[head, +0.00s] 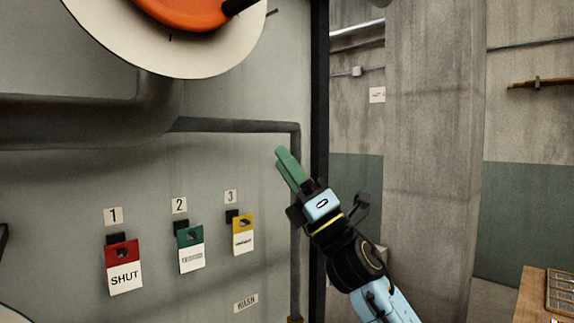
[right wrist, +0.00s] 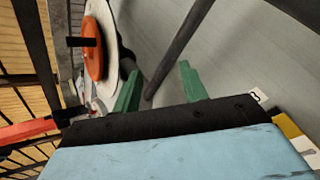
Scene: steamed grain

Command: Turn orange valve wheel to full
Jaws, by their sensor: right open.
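The orange valve wheel (head: 185,12) is at the top left of the head view, cut off by the upper edge. A dark handle sticks out from it at the right. Behind it is a round white dial plate (head: 225,55) with dark marks. The wheel also shows in the right wrist view (right wrist: 93,50), left of the fingers. My right gripper (head: 281,152) has green fingers and is below and right of the wheel, apart from it. In the right wrist view its fingers (right wrist: 158,84) are spread with nothing between them. My left gripper is not seen.
A grey pipe (head: 235,125) runs along the panel and bends down near my right gripper. Red (head: 124,267), green (head: 191,249) and yellow (head: 243,234) tags hang under numbers 1 to 3. A wooden table (head: 533,291) is at the lower right.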

